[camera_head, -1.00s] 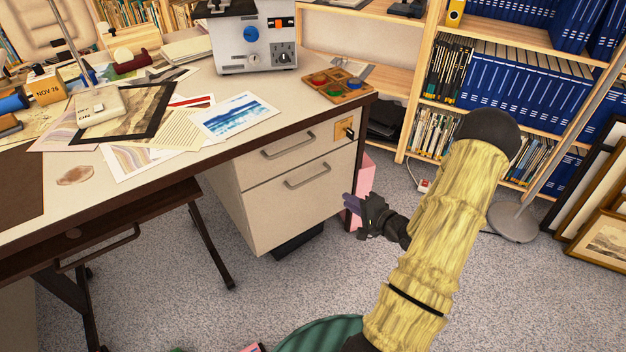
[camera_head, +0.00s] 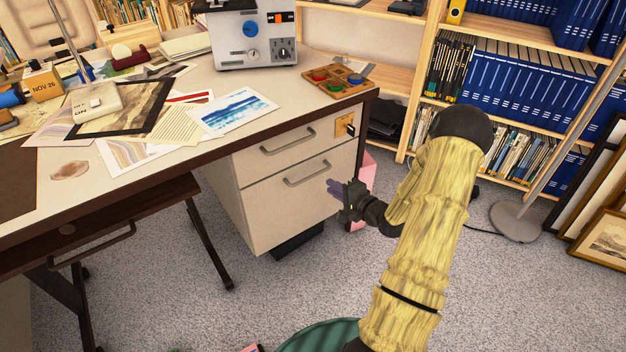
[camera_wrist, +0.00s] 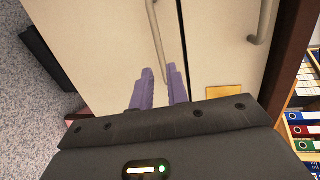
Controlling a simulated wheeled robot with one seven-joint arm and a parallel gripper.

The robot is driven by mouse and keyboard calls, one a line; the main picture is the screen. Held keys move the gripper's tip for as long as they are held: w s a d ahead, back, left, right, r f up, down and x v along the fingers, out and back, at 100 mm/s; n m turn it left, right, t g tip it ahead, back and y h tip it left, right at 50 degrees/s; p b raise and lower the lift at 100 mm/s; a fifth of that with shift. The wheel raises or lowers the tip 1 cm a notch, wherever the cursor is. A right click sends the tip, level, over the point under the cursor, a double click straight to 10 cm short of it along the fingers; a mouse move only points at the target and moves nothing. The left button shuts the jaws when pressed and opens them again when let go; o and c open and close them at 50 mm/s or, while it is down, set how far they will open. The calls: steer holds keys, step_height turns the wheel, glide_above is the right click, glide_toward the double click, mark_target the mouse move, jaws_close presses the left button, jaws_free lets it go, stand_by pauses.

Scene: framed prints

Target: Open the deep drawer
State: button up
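The deep drawer (camera_head: 297,200) is the lower, taller cream front in the desk pedestal, and it is closed. Its grey bar handle (camera_head: 307,174) runs across near its top edge. My gripper (camera_head: 332,188) is in front of the right part of this drawer, just below the handle's right end. In the wrist view my gripper (camera_wrist: 160,73) shows two purple fingers spread apart and empty. The deep drawer's handle (camera_wrist: 155,30) lines up with the gap between them there. The fingers look short of the handle; the exact distance is unclear.
The desktop (camera_head: 240,95) overhangs above. A pink object (camera_head: 367,172) stands beside the pedestal.

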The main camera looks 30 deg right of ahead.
mark_target(313, 175)
steer(key=b+x, duration=0.3)
steer(key=x, duration=0.6)
steer(key=shift+w+a, duration=0.1)
steer(key=shift+w, duration=0.3)
jaws_close()
